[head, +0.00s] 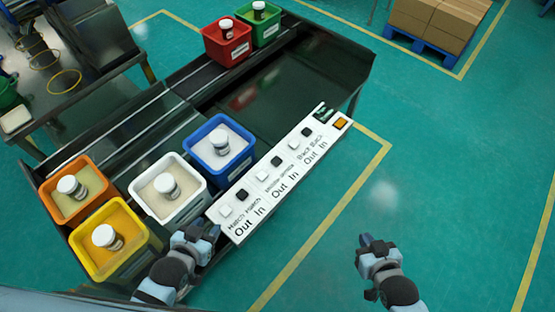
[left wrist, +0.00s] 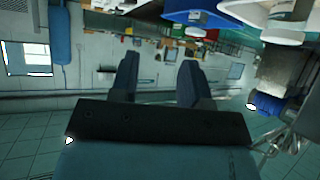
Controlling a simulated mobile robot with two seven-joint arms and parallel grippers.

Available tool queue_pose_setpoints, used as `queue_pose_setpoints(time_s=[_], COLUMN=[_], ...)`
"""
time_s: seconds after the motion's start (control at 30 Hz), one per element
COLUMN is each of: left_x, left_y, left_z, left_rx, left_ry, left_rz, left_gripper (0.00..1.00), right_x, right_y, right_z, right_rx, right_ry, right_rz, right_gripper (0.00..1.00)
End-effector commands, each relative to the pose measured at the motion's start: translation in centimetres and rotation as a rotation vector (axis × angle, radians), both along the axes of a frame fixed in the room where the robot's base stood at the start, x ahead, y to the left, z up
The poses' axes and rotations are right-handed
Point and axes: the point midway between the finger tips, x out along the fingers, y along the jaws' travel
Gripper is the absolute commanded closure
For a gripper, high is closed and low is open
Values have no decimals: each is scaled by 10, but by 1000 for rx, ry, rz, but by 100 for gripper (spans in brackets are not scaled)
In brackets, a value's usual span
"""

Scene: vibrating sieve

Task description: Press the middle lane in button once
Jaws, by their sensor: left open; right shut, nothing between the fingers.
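A white button panel (head: 262,190) runs along the front edge of the dark machine. Its middle section has a white button (head: 262,176) over "Out" and a black button (head: 277,160) over "In". My left gripper (head: 208,233) is at the panel's lower left end, apart from the middle buttons. Its fingers (left wrist: 158,78) are open and empty in the left wrist view, where the buttons are not seen. My right gripper (head: 367,242) is shut and empty, over the floor right of the panel.
The other sections have white and black buttons too. An orange button (head: 340,122) is at the far end. Blue (head: 219,172), white (head: 142,184), yellow (head: 85,236) and orange (head: 47,180) bins with jars stand left of the panel. The floor right of it is clear.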

Motion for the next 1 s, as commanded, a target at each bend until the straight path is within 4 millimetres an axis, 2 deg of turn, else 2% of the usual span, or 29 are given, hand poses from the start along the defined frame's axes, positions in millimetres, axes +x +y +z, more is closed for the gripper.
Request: queue_pose_setpoints(time_s=[0.17, 0.3, 0.37, 1.0], left_x=[5, 5, 4, -5], left_y=[0, 0, 0, 0], left_z=[2, 3, 2, -2], left_rx=[-1, -1, -1, -1], left_ry=[-9, -9, -8, 9], left_rz=[0, 0, 0, 1], left_gripper=[57, 90, 100, 100], right_x=[1, 1, 1, -2], right_y=[0, 0, 0, 0], right_z=[1, 1, 1, -1], right_rx=[0, 1, 1, 0], right_ry=[-2, -2, -2, 3], right_rz=[1, 0, 0, -1], right_gripper=[100, 100, 100, 100])
